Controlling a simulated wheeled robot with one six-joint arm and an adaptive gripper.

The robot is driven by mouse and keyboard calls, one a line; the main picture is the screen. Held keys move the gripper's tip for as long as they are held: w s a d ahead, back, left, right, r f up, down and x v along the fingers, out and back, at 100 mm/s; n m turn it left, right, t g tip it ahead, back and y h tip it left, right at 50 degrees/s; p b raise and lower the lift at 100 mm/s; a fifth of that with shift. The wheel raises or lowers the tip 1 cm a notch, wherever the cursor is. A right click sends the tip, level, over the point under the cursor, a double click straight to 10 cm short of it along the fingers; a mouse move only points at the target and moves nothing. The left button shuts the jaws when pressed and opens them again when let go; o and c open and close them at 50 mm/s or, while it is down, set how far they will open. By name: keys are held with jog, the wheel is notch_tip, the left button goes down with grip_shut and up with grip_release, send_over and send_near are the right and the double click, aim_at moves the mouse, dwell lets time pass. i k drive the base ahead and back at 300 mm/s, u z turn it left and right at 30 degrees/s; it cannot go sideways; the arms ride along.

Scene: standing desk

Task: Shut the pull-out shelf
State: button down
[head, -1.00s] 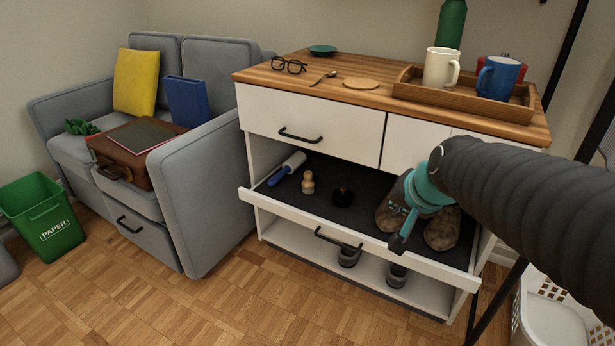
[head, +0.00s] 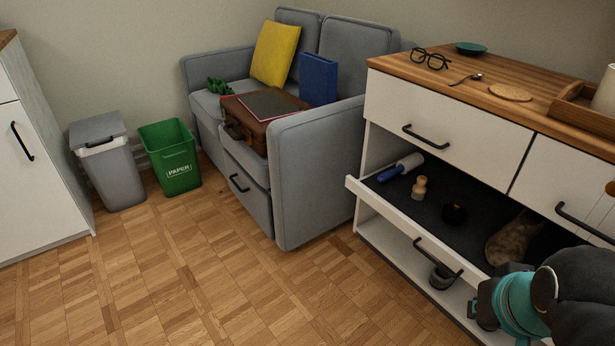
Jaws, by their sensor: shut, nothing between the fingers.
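The pull-out shelf (head: 405,212) stands pulled out from the white cabinet, below its top drawers. It has a dark lining, a white front edge and a black bar handle (head: 437,256) on the front. My gripper (head: 482,305) is at the lower right, close to the front of the shelf near its right part. It is shut and empty. I cannot tell whether it touches the shelf front. The right end of the shelf is hidden behind my gripper and arm or out of the picture.
On the shelf lie a blue-handled lint roller (head: 402,167), a small wooden brush (head: 419,188), a dark round tin (head: 454,213) and brown shoes (head: 513,239). Below is an open compartment with dark shoes (head: 441,275). A grey sofa (head: 312,180) stands left. The parquet floor (head: 270,300) in front is clear.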

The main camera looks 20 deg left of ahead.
aim_at(461, 248)
jog(key=u, duration=0.15)
jog(key=i, duration=1)
jog(key=z, duration=0.8)
